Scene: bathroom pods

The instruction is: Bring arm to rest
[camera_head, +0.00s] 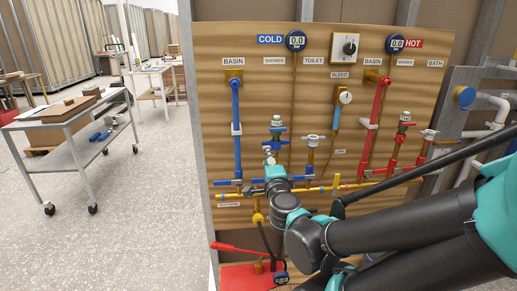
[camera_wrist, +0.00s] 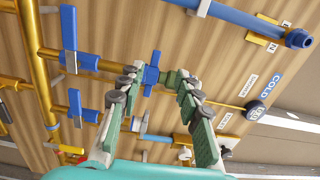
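My arm reaches from the right side of the head view to a wooden plumbing board (camera_head: 330,60). My gripper (camera_head: 270,156) is in front of the board's lower left part, near the blue pipework. In the wrist view my gripper (camera_wrist: 158,78) has its two green-and-grey fingers spread apart. A blue valve handle (camera_wrist: 152,68) on a brass pipe shows between the fingertips; I cannot tell whether they touch it. Nothing is visibly held. My wrist hides part of the board in the head view.
Close around are a blue basin pipe (camera_head: 236,130), a red pipe (camera_head: 376,125), brass pipes and several small valves. A red hand pump (camera_head: 245,275) stands below. A grey trolley (camera_head: 70,135) is at the left, with open floor between it and the board.

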